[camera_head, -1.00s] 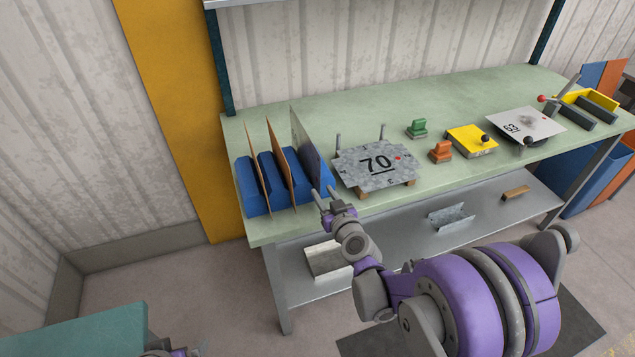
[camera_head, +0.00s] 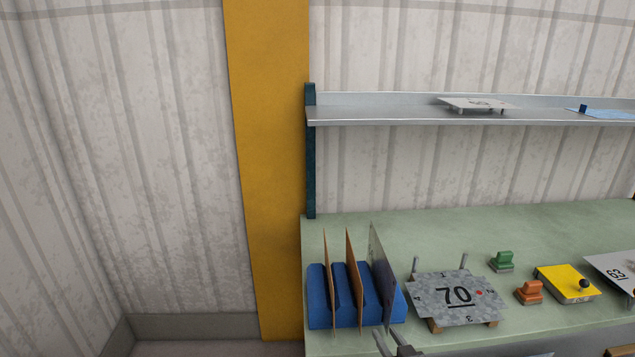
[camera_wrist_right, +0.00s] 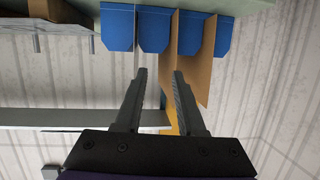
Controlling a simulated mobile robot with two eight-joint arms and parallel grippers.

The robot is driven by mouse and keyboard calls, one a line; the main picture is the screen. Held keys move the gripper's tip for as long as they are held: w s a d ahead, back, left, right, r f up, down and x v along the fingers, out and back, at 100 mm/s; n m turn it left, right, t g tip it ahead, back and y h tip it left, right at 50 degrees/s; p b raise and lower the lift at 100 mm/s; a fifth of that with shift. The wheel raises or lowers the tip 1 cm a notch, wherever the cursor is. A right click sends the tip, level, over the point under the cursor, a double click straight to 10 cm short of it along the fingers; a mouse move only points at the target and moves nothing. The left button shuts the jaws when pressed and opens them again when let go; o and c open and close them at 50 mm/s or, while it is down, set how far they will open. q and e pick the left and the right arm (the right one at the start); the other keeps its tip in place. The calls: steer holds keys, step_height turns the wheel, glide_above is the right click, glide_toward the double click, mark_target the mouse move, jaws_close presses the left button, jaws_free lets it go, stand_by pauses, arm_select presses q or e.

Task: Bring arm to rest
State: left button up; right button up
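My right gripper (camera_head: 386,342) shows at the bottom edge of the head view, in front of the right end of a blue rack (camera_head: 317,296). In the right wrist view my right gripper (camera_wrist_right: 160,76) has its two dark fingers apart with nothing held between them. The rack (camera_wrist_right: 117,28) and a brown sheet (camera_wrist_right: 193,62) lie beyond the fingertips there. Most of my right arm is below the head view. My left gripper is not in view.
The green bench (camera_head: 435,229) holds the rack with upright sheets, a metal plate marked 70 (camera_head: 480,293), a green stamp (camera_head: 501,262), an orange stamp (camera_head: 529,292) and a yellow block (camera_head: 567,282). A shelf (camera_head: 390,114) hangs above. A yellow post (camera_head: 270,160) stands left.

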steer(key=s+f+g+h, duration=0.1)
steer(key=s+g, duration=0.3)
steer(key=s, duration=0.7)
steer(key=s+f+m+g+h, duration=0.1)
steer(key=s+g, duration=0.3)
steer(key=s, duration=0.7)
steer(key=shift+f, duration=0.75)
steer(key=shift+a, duration=0.1)
